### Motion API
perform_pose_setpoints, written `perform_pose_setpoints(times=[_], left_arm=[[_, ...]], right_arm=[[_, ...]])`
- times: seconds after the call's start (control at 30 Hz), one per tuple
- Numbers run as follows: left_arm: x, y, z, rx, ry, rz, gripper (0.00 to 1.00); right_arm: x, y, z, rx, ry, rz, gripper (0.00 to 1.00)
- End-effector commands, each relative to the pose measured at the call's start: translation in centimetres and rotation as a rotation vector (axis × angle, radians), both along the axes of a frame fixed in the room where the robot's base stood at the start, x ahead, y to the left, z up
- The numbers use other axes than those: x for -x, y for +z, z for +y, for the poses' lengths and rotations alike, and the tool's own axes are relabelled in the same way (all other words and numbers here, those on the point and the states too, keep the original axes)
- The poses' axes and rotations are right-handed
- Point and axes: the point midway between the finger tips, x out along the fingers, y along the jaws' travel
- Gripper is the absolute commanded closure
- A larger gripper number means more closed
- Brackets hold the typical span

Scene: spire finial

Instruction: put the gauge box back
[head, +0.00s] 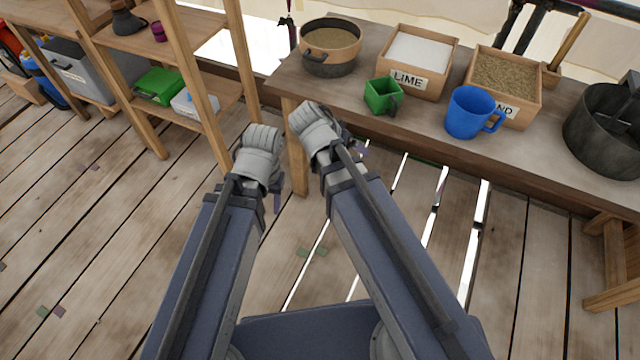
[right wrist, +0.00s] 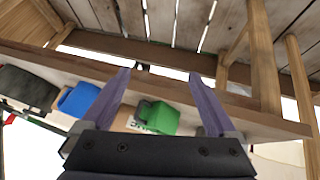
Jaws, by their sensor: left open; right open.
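The gauge box appears to be the small green square box with a dark handle (head: 378,93). It stands upright on the workbench, in front of the lime box. In the right wrist view the green box (right wrist: 160,117) shows between my fingers, beyond them and not gripped. My right gripper (head: 358,148) is at the bench's front edge, left of the green box, and mostly hidden by its wrist. In the right wrist view my right gripper (right wrist: 160,79) is open and empty. My left gripper (head: 277,198) hangs left of the bench, largely hidden by its wrist, open.
On the workbench (head: 430,125) stand a pan (head: 330,60), a lime box (head: 442,72), a sand box (head: 533,97), a blue jug (head: 467,110) and a dark bucket (head: 600,135). At left, a wooden shelf (head: 200,125) holds a green tray (head: 158,86) and a white box (head: 190,104).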

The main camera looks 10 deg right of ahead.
Motion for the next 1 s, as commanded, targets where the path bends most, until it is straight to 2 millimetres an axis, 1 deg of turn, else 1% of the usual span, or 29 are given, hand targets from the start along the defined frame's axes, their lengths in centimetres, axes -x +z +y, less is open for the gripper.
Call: perform_pose_setpoints(times=[0.03,0.1,0.2,0.3,0.4,0.5,0.6,1.0], left_arm=[[0.0,0.0,0.0,0.000,0.000,0.000,0.50],[0.0,0.0,0.0,0.000,0.000,0.000,0.50],[0.0,0.0,0.0,0.000,0.000,0.000,0.50],[0.0,0.0,0.0,0.000,0.000,0.000,0.50],[0.0,0.0,0.0,0.000,0.000,0.000,0.50],[0.0,0.0,0.0,0.000,0.000,0.000,0.50],[0.0,0.0,0.0,0.000,0.000,0.000,0.50],[0.0,0.0,0.0,0.000,0.000,0.000,0.50]], right_arm=[[1.9,-0.9,1.5,-0.028,0.106,0.108,0.07],[4.1,-2.0,3.5,-0.072,0.263,0.249,0.07],[6.9,-3.1,6.1,-0.135,0.479,0.405,0.07],[9.1,-3.6,8.2,-0.190,0.660,0.513,0.07],[10.6,-3.8,9.5,-0.230,0.787,0.575,0.07],[11.3,-3.9,10.2,-0.250,0.857,0.604,0.07],[11.5,-3.9,10.5,-0.257,0.881,0.614,0.07],[11.5,-3.9,10.4,-0.255,0.880,0.613,0.07]])
